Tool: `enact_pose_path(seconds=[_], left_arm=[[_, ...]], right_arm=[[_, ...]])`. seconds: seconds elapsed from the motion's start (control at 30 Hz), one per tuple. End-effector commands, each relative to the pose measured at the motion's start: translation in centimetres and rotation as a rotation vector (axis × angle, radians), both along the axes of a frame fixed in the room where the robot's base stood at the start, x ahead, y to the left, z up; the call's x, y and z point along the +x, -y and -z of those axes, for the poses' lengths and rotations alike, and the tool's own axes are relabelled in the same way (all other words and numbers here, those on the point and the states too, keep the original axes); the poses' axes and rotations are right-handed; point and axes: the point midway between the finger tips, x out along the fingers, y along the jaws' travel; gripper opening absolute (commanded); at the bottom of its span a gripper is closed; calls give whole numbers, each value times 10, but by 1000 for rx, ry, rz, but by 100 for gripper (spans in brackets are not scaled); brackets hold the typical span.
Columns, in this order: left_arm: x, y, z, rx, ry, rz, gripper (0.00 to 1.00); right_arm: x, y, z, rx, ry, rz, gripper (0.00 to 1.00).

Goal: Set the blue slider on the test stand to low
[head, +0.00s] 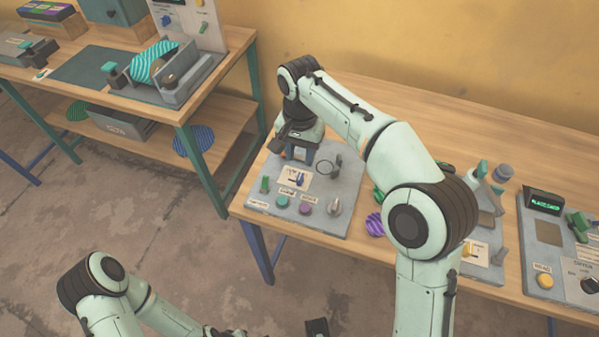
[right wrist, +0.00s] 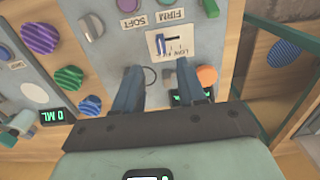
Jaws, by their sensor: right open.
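The test stand (head: 338,212) is a grey panel on the wooden bench in the head view. Its blue slider (head: 299,180) sits on a white label near the panel's middle. In the right wrist view the blue slider (right wrist: 160,44) stands toward the left of its label, just beyond the fingertips. The small printing there is not clearly readable. My right gripper (head: 300,152) is over the far part of the panel; in the wrist view the open right gripper (right wrist: 158,68) has nothing between its fingers. My left arm is at the bottom left; its jaw state is unclear.
A grey ring (right wrist: 150,76) and an orange button (right wrist: 207,74) lie near the right fingers. The green lever (head: 265,185), a green button (head: 282,201), a purple button (head: 305,208) and a grey knob (head: 335,207) surround the slider. More devices stand to the right.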

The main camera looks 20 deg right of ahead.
Motion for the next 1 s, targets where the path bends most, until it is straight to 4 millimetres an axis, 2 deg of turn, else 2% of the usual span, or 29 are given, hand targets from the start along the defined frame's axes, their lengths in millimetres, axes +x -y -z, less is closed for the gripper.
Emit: enact_pose_path(seconds=[0.03,0.2,0.4,0.57,0.83,0.87,0.9,0.97,1.0], left_arm=[[-2,0,6,0,-2,0,43],[-4,0,13,0,-4,0,43],[-5,0,17,0,-6,0,43],[-5,0,18,0,-6,0,43],[-5,0,18,0,-6,0,43],[-5,0,18,0,-6,0,43],[-5,0,18,0,-6,0,43],[-5,0,18,0,-6,0,43],[-5,0,18,0,-6,0,43]], right_arm=[[-1,1,16,-2,-5,1,40],[-1,1,50,-2,-5,0,40],[0,1,77,-1,-3,1,40],[0,0,85,0,-1,0,40],[0,0,86,0,0,0,40],[0,0,86,0,0,0,34],[0,0,86,0,0,0,21],[0,0,86,0,0,0,1],[0,0,86,0,0,0,0]])
